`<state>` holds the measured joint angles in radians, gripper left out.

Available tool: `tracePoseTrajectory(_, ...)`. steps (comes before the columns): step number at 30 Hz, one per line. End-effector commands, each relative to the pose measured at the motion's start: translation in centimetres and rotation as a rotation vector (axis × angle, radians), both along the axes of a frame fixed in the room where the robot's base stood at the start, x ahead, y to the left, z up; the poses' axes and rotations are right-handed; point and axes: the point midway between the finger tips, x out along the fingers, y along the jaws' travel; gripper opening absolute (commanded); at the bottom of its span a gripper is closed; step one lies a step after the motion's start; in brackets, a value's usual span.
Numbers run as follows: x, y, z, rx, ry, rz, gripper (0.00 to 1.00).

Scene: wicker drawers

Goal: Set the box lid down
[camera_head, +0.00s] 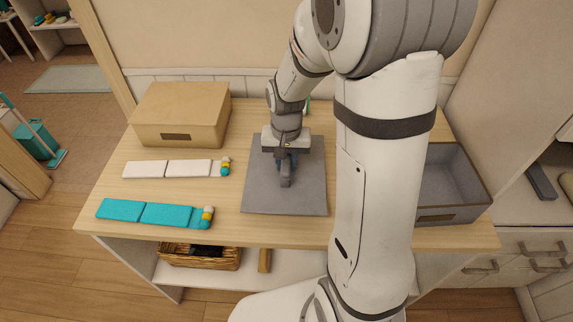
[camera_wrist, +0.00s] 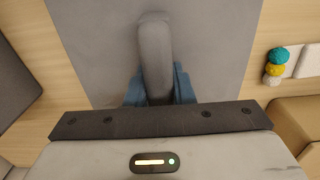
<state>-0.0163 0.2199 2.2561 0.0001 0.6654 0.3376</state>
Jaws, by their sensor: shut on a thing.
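The box lid (camera_head: 262,196) is a flat grey square panel with a raised grey bar handle (camera_head: 286,180). It lies level at the middle of the wooden counter; whether its underside touches the top I cannot tell. My gripper (camera_head: 287,163) points down with its blue fingers shut on the handle. In the wrist view the gripper (camera_wrist: 158,90) has a finger on each side of the handle (camera_wrist: 155,45), above the lid (camera_wrist: 212,45). An open grey box (camera_head: 450,214) stands at the right, partly hidden by my arm.
A closed tan box (camera_head: 182,112) stands at the back left of the counter (camera_head: 180,237). White folded pieces (camera_head: 168,169) and teal ones (camera_head: 150,212), with small coloured balls, lie left of the lid. A wicker basket (camera_head: 200,257) sits on the shelf below.

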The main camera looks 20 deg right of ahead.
Motion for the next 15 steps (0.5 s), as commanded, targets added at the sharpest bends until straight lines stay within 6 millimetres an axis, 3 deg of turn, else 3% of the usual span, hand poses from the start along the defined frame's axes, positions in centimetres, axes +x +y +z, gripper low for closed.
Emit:
tracePoseTrajectory(4, 0.0, 0.1, -2.0, 0.0, 0.002, 0.002, 0.0)
tracePoseTrajectory(15, 0.0, 0.1, -2.5, 0.0, -0.001, 0.003, 0.0)
